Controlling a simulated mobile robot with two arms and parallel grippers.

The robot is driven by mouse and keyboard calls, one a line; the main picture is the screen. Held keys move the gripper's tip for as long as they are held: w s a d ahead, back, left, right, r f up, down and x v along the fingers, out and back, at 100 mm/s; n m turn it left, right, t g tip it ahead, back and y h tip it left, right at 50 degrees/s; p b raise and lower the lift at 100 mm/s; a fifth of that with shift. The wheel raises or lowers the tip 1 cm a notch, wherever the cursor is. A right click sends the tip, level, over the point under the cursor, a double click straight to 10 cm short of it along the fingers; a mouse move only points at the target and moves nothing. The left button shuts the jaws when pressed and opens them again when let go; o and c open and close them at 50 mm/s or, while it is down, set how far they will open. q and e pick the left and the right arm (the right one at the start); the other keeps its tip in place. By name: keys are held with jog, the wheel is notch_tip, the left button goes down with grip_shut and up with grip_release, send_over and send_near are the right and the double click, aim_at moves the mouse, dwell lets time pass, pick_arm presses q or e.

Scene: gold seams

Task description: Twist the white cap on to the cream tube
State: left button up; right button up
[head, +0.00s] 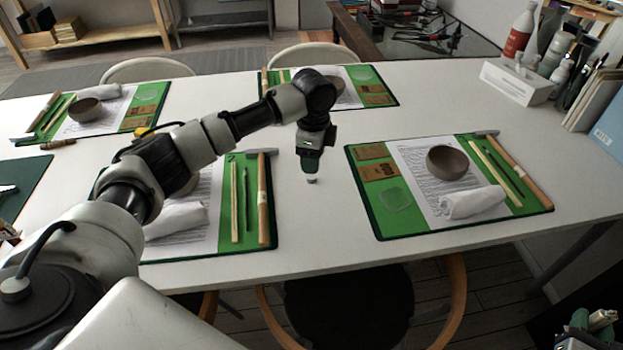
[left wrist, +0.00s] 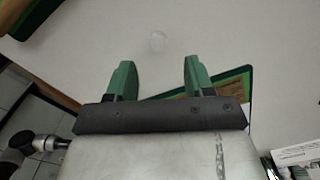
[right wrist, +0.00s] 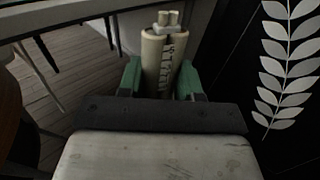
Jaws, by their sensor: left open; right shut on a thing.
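The white cap (head: 311,181) is small and sits on the white table, just below my left gripper (head: 310,163). In the left wrist view the cap (left wrist: 158,41) shows as a pale round shape ahead of the open green fingers (left wrist: 160,78), with nothing between them. The cream tube (right wrist: 160,62) has two barrels side by side, dark lettering and two small nozzles at its top end. My right gripper (right wrist: 160,82) is shut on it. In the head view the tube (head: 602,318) shows at the bottom right corner, off the table.
A green mat (head: 380,222) with a bowl (head: 447,162), a rolled cloth (head: 472,202) and tools lies right of the cap. Another green mat (head: 250,245) lies to its left, partly behind my arm. The table is bare around the cap.

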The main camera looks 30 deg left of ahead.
aim_at(312, 177)
pick_arm(q)
jog(key=shift+s+a+f+b, duration=0.1)
jog(key=shift+f+b, duration=0.1)
jog(key=shift+f, duration=1.15)
jog(key=shift+a+f+b, duration=0.1)
jog(key=shift+f+b, duration=0.1)
jog(key=shift+f, duration=1.1)
jog(key=shift+d, duration=0.1)
grip_shut()
